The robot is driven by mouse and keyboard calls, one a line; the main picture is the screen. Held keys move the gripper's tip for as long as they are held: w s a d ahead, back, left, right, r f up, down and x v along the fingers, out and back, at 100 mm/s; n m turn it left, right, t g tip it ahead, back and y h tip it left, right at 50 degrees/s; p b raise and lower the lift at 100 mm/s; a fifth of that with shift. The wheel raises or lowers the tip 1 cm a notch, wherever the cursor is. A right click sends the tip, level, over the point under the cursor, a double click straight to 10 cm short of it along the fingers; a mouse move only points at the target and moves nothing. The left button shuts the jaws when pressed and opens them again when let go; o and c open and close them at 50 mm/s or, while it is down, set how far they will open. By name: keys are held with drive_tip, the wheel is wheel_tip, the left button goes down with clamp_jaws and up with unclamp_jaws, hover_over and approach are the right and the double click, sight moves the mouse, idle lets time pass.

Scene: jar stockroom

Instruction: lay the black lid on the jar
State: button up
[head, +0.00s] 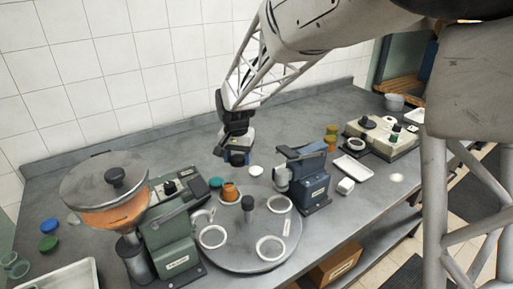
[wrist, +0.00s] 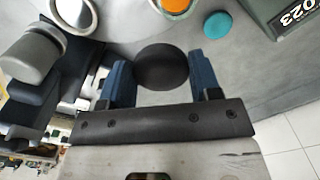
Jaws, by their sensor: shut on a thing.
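My gripper (head: 238,153) is shut on the black lid (wrist: 162,66), which sits between its two blue fingers in the wrist view. In the head view the lid (head: 237,160) hangs below the fingers, above the bench behind the turntable. An orange jar (head: 230,192) stands at the back left of the grey turntable (head: 240,259), in front of and below my gripper. In the wrist view the jar (wrist: 175,5) is cut off by the top edge, with a pale ring around it, apart from the lid.
A teal lid (head: 216,182) and a white lid (head: 255,170) lie behind the turntable. A green machine (head: 173,240) with an orange bowl stands left, and a blue machine (head: 308,180) right. Several white rings and a dark central post (head: 248,203) are on the turntable.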

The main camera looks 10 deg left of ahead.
sight(228, 181)
drive_tip(key=shift+s+a+f, duration=0.1)
drive_tip(key=shift+s+a, duration=0.55)
drive_tip(key=shift+s, duration=0.2)
drive_tip(key=shift+s+a+f, duration=0.1)
drive_tip(key=shift+s+a, duration=0.5)
drive_tip(key=shift+s, duration=0.25)
drive_tip(key=shift+f, duration=0.25)
drive_tip(key=shift+f, duration=2.55)
drive_tip(key=shift+f, duration=0.75)
idle(0.9)
drive_tip(key=o, duration=1)
drive_tip(key=shift+c, duration=0.2)
drive_tip(key=shift+o, duration=0.4)
drive_tip(key=shift+o, duration=0.8)
drive_tip(key=shift+r, duration=0.2)
